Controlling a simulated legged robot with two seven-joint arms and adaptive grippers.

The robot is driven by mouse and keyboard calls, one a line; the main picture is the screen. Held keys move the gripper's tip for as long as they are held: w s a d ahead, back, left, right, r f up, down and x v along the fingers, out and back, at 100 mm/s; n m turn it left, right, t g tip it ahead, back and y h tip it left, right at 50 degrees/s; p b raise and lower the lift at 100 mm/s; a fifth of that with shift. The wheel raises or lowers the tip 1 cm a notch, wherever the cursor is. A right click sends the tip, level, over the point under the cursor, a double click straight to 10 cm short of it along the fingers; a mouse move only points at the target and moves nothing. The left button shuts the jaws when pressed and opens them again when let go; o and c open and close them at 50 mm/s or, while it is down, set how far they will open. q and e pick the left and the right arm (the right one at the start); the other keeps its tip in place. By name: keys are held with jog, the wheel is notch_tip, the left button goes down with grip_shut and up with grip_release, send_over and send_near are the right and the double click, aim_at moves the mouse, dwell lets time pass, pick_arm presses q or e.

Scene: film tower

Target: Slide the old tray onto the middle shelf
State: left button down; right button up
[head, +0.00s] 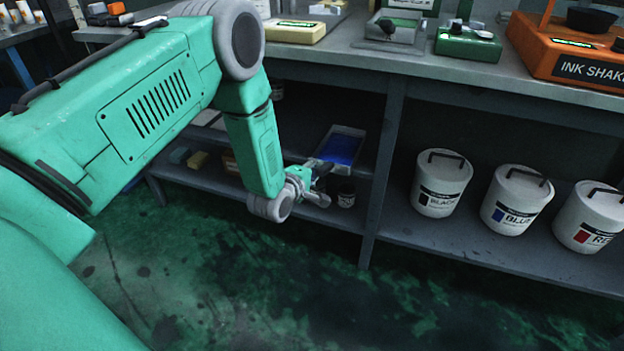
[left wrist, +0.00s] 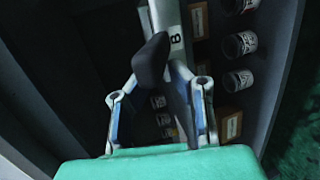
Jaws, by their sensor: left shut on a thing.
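The tray (head: 342,148) is a shallow, pale-rimmed tray with a blue inside. In the head view it is at the opening of the left bay under the bench, above the lower shelf. My left gripper (head: 315,183) is at its near end, shut on its dark handle (head: 322,167). In the left wrist view the dark handle (left wrist: 152,62) stands between the fingers of the gripper (left wrist: 160,95), and a pale tray edge with an "8" label (left wrist: 176,40) is beyond. The fingertip contact is hidden. Whether the tray touches a shelf I cannot tell. My right gripper is out of view.
A small dark can (head: 346,195) stands on the lower shelf below the tray. A grey upright (head: 385,160) closes the bay on the right. Cans (left wrist: 240,44) and boxes (left wrist: 229,124) show in the left wrist view. White buckets (head: 441,183) fill the right bay.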

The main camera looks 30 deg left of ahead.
pick_arm(q)
jog(key=w+b, duration=0.1)
jog(key=w, duration=0.1)
jog(key=w+a+b, duration=0.1)
jog(key=w+b, duration=0.1)
jog(key=w, duration=0.1)
jog(key=w+a+f+b, duration=0.1)
jog(key=w, duration=0.2)
jog(key=shift+w+a, duration=0.35)
jog(key=shift+w, duration=0.5)
jog(key=shift+w+a, duration=0.15)
jog(key=shift+w, duration=0.55)
jog(key=c, duration=1.4)
grip_release()
jog(key=shift+s, duration=0.15)
